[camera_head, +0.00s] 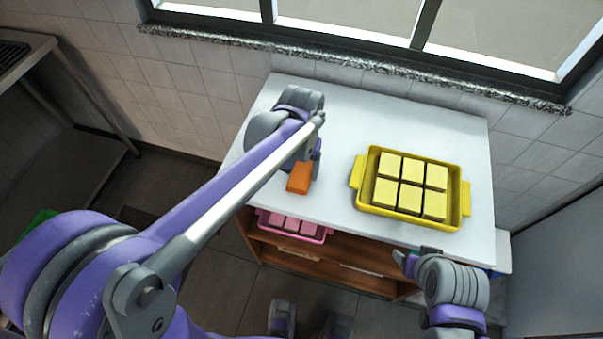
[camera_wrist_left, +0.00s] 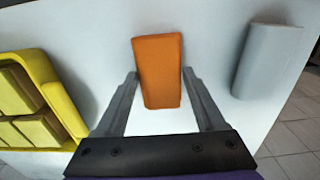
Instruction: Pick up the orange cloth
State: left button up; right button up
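The orange cloth (camera_head: 299,178) is a folded block lying on the white tabletop, left of the yellow tray. My left gripper (camera_head: 311,162) is right above and beside it, and my left arm hides part of the cloth. In the left wrist view the orange cloth (camera_wrist_left: 159,72) lies between the two spread fingers of my left gripper (camera_wrist_left: 160,74). Gaps show at the fingers, so it is open and not gripping. My right gripper (camera_head: 413,256) is low at the table's front edge, away from the cloth; its finger gap is unclear.
A yellow tray (camera_head: 461,203) with several pale yellow blocks stands on the right of the tabletop. A grey folded piece (camera_wrist_left: 266,60) lies beside the cloth in the wrist view. A pink tray (camera_head: 325,234) sits on the shelf below. The back right tabletop is clear.

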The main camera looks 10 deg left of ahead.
aim_at(302, 173)
pick_arm(q)
jog(key=c, duration=0.8)
notch_tip(302, 173, up, 10)
jog(key=shift+r+p, duration=0.1)
jog(key=shift+p, duration=0.3)
